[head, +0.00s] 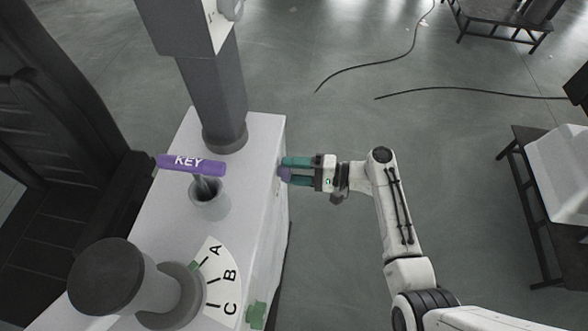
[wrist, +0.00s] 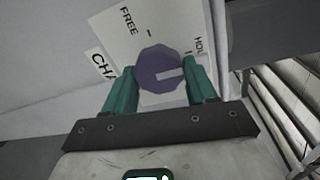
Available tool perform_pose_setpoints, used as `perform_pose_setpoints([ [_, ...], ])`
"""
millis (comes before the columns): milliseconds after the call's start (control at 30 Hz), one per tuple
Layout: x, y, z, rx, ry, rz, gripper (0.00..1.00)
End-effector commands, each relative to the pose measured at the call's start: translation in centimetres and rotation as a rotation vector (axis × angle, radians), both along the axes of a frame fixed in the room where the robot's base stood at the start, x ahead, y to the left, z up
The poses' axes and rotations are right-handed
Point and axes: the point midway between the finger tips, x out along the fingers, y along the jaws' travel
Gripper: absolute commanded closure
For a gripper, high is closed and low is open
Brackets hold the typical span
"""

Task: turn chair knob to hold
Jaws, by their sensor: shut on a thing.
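The chair knob (wrist: 161,68) is a purple, many-sided disc with a pale pointer mark, on a white plate (wrist: 130,25) lettered FREE and, partly hidden, HOLD. In the wrist view the pointer mark points right, below the HOLD lettering. My gripper (wrist: 160,80) has its teal fingers on both sides of the knob, shut on it. In the head view my gripper (head: 282,169) reaches the right side of the white cabinet (head: 262,135), where only a bit of the purple knob (head: 284,174) shows between the fingers.
On the cabinet top are a purple KEY handle (head: 192,165), a large grey dial (head: 120,275) with an A, B, C scale (head: 225,277), and a grey column (head: 212,95). A green part (head: 256,314) sticks out at the lower side. Cables (head: 375,62) lie on the open floor.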

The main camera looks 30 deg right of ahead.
Motion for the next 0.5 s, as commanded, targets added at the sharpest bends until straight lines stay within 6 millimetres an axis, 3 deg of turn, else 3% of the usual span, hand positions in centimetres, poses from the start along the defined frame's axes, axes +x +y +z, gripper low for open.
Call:
perform_pose_setpoints([
  [267,-0.04,-0.06,-0.1,0.0,0.002,-0.002,0.2],
  [500,-0.03,-0.04,-0.05,-0.001,0.001,-0.001,0.18],
])
